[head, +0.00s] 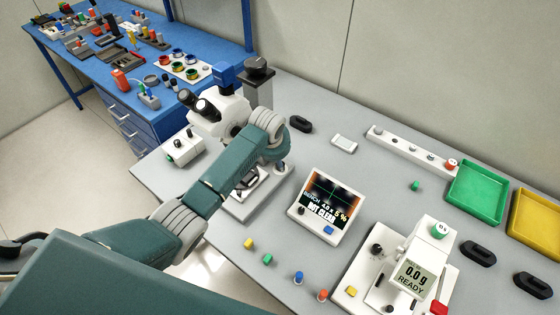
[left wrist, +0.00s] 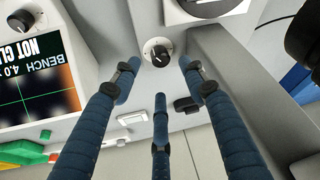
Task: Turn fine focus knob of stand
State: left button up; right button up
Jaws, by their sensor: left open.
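The microscope stand (head: 258,92) rises at the back of the bench, with the white microscope head (head: 225,118) and its black eyepieces in front. My left arm crosses in front of the stand and hides part of it; its fingers are not clearly seen in the head view. In the left wrist view a round dark knob with a pale face and a white mark (left wrist: 157,52) sits on a light surface. My left gripper (left wrist: 159,76) is open, its three blue fingers spread around and below the knob in the picture. I cannot tell whether any finger touches it. My right gripper is not in view.
A display (head: 328,205) reading "NOT CLEAR" stands right of the stand; it also shows in the left wrist view (left wrist: 38,70). A scale (head: 405,272), green tray (head: 478,193) and yellow tray (head: 538,225) lie farther right. Small coloured pieces lie along the front edge.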

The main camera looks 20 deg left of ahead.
pick_arm(q)
jog(key=x, duration=0.3)
jog(key=shift+w+f, duration=0.3)
jog(key=x, duration=0.2)
jog(key=shift+f, duration=0.35)
jog(key=shift+w+a+f, duration=0.1)
jog(key=shift+w, duration=0.05)
jog(key=shift+c, duration=0.3)
jog(key=c, duration=0.9)
jog(key=shift+c, duration=0.6)
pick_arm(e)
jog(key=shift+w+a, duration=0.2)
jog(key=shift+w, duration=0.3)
